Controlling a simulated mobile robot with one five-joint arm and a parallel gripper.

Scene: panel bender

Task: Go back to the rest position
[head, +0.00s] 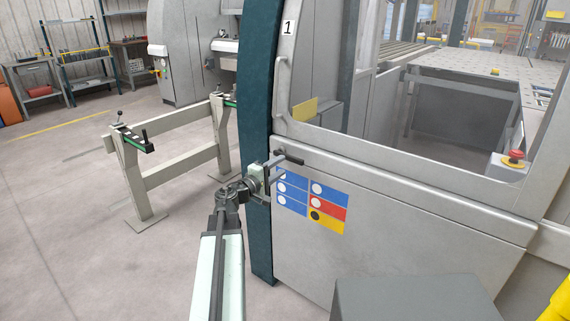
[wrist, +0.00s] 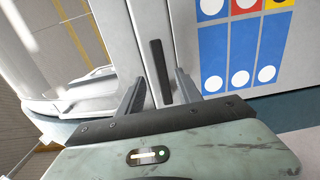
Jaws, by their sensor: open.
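My gripper (head: 276,170) is in front of the machine's lower grey panel (head: 400,235), at the end of my outstretched arm. Its two fingers are apart in the wrist view (wrist: 160,85). A black bar-shaped handle (wrist: 160,65) appears between the fingers there, and I cannot tell whether they touch it. The handle also shows in the head view (head: 290,158), sticking out beside the gripper near the panel's upper left corner. I see nothing held in the gripper.
A sign of blue, red and yellow labels (head: 329,204) is right of my gripper. A dark teal post (head: 257,90) stands close behind it. A red emergency button (head: 515,156) is at the right. A beige frame (head: 180,175) stands left, with open floor (head: 60,210) beyond.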

